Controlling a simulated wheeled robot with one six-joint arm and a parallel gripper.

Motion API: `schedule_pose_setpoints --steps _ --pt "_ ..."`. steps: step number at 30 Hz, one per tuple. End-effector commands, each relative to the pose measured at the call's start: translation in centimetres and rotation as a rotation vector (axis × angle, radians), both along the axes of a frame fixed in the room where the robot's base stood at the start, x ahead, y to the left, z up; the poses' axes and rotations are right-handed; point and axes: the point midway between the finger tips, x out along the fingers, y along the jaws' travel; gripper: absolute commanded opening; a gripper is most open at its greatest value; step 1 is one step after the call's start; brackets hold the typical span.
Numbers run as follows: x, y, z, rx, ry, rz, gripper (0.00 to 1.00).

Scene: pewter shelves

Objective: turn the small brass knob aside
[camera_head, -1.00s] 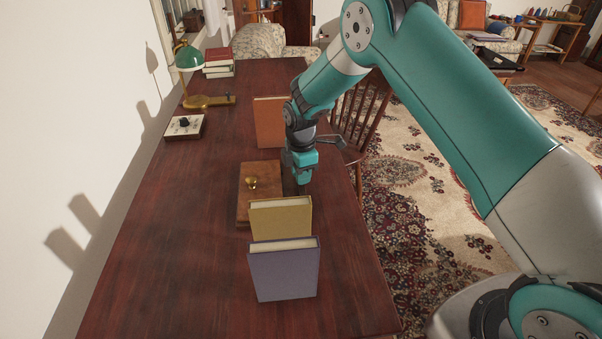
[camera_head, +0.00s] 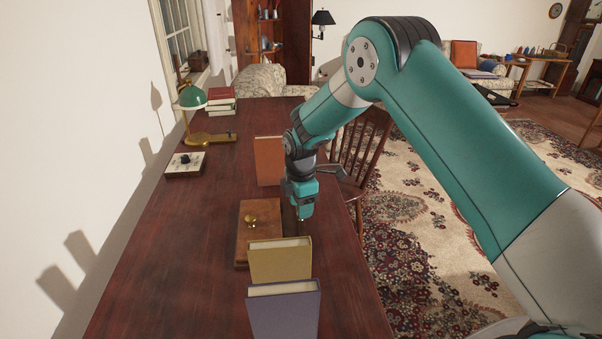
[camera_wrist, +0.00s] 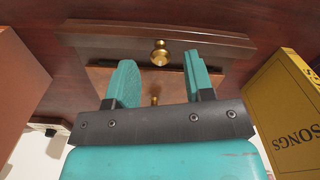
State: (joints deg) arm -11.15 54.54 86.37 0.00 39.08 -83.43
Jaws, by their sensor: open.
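A brown wooden box (camera_head: 259,240) lies on the desk, with a brass knob (camera_head: 251,220) on its top. The wrist view looks upside down at the box (camera_wrist: 100,42). There, a round brass knob (camera_wrist: 160,55) stands out from its dark side face. A smaller brass piece (camera_wrist: 154,100) shows against the lighter brown surface, partly hidden by the gripper body. I cannot tell which one is the task's knob. My gripper (camera_head: 303,214) points down at the box's right side; in the wrist view its two teal fingers (camera_wrist: 160,82) stand apart with nothing held between them.
An orange book (camera_head: 268,160) stands behind the gripper; a yellow book (camera_head: 280,262) and a purple book (camera_head: 285,312) stand in front. The desk left of the box is clear.

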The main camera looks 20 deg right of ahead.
Motion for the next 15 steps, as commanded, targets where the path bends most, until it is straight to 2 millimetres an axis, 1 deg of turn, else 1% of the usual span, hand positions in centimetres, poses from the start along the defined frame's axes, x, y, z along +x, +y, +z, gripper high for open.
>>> schedule_pose_setpoints --steps 1,9,15 --pt "0.1 0.0 1.2 0.001 -0.006 0.0 0.48" --pt "0.1 0.0 8.3 0.001 -0.006 0.0 0.48" --pt "0.1 0.0 12.4 0.0 -0.004 0.0 0.48"
